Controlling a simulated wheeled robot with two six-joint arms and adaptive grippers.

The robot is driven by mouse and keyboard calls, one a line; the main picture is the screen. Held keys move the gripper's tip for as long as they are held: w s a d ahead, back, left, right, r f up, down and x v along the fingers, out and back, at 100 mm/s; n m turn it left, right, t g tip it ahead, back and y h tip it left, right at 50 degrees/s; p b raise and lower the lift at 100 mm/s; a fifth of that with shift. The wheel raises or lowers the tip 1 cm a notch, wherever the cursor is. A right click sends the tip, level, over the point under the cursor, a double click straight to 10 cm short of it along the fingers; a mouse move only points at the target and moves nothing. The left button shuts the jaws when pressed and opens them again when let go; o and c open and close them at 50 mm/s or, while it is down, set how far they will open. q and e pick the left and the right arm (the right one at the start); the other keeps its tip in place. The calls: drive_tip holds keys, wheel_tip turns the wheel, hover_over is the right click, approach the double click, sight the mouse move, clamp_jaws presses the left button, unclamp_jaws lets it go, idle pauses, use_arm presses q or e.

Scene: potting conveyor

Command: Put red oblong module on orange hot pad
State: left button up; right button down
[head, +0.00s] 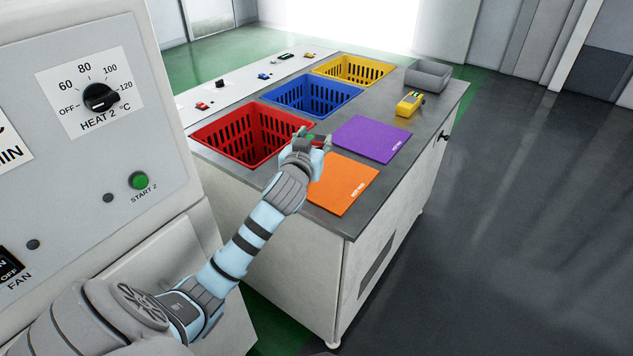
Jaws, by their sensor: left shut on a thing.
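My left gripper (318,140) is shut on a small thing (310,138). A little green shows between the fingers; the rest is hidden, so I cannot tell if it is the red oblong module. The gripper is by the right corner of the red basket, near the far left edge of the orange hot pad (342,184). The pad lies flat on the grey worktop, and its visible part is bare. A small red module (202,105) lies on the white conveyor strip at the left. My right gripper is not in view.
Red (236,147), blue (327,91) and yellow (372,69) baskets are set in the worktop (440,100). A purple pad (371,139), a yellow meter (409,103) and a grey bin (428,74) lie right of them. A control panel (75,110) stands close at left.

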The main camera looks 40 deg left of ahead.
sight(314, 188)
use_arm(q)
wheel_tip(314, 188, down, 12)
drive_tip(key=b, duration=0.3)
drive_tip(key=shift+r, duration=0.1)
drive_tip(key=o, duration=1.3)
drive_tip(key=shift+c, duration=0.2)
drive_tip(key=shift+s, duration=0.1)
drive_tip(key=p+v, duration=0.1)
drive_tip(key=v, duration=1.1)
drive_tip(key=shift+p, duration=0.3)
